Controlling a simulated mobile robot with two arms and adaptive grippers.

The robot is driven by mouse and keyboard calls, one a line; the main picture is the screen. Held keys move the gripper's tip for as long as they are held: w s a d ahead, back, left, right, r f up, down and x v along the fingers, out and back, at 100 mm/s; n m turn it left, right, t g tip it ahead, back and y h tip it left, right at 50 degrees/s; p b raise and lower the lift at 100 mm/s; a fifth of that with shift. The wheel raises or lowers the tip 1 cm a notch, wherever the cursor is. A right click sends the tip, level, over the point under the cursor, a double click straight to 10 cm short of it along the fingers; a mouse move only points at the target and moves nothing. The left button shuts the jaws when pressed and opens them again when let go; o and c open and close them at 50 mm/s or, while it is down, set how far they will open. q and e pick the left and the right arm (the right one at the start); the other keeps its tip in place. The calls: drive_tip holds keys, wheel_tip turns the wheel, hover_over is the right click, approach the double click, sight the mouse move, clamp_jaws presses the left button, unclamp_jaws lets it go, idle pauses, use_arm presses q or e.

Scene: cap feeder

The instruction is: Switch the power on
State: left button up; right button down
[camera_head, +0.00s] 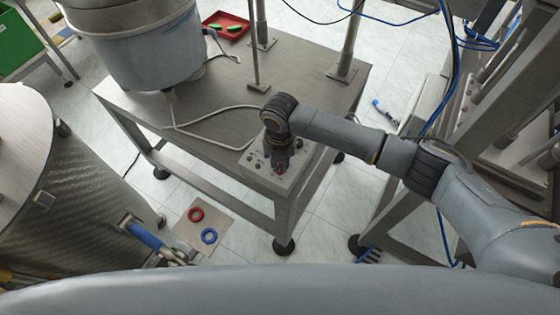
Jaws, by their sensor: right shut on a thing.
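A grey metal control box (256,176) with several small knobs or buttons sits at the front corner of the steel table. A small red switch (280,169) shows on the box, right at the fingertips of my right gripper (279,164). My right gripper points down from above and is shut on the red switch; its fingers hide most of it, so the switch's position cannot be told.
The steel table (215,110) carries a large round feeder bowl (140,45) and a loose cable (205,131). A metal drum (70,200) stands at left, a machine frame at right. A red tray (226,25) lies behind. Red (196,214) and blue (209,236) rings lie on a floor mat.

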sight(280, 167)
drive_tip(key=m+p, duration=0.4)
drive_tip(key=m, duration=0.2)
drive_tip(key=shift+r, duration=0.2)
drive_tip(key=m+p, duration=0.2)
drive_tip(key=m, duration=0.2)
drive_tip(key=shift+w+f+m, duration=0.1)
drive_tip(key=shift+m, duration=0.3)
drive_tip(key=c, duration=1.4)
unclamp_jaws()
drive_tip(key=shift+c, duration=0.2)
drive_tip(key=shift+r, duration=0.2)
wheel_tip(280, 167, up, 12)
drive_tip(key=shift+f, duration=0.25)
